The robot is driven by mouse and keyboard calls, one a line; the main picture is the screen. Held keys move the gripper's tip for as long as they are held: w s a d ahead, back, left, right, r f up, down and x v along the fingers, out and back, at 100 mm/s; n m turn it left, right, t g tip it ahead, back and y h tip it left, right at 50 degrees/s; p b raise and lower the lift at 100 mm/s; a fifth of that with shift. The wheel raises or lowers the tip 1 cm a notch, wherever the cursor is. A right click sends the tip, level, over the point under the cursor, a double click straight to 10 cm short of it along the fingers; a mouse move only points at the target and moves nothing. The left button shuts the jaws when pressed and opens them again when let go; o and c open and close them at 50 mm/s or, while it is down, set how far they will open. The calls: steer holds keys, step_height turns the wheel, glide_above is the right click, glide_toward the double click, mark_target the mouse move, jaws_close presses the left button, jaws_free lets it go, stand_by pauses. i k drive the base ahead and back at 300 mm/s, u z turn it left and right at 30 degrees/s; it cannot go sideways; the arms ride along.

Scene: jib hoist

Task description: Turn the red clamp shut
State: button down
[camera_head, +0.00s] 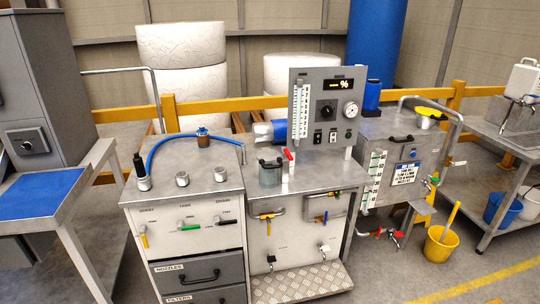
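A small red handle (288,155) stands upright on the bench top, just right of a grey pot (270,173). Another red part (394,234) shows low at the pipe fittings below the grey tank. I cannot tell which red part is the clamp, or whether it is open or shut. My gripper is not in view.
A grey panel (300,80) with gauge and dial stands behind the pot. A blue hose (170,139) arches over the left bench (215,190). The grey tank (380,150) stands right. A yellow bucket (440,248) is on the floor, with clear floor in front.

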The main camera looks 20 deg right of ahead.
mark_target(286, 154)
steer(key=u, duration=0.8)
steer(key=k, duration=0.8)
steer(key=z, duration=1.05)
steer(key=i, duration=1)
steer(key=z, duration=0.05)
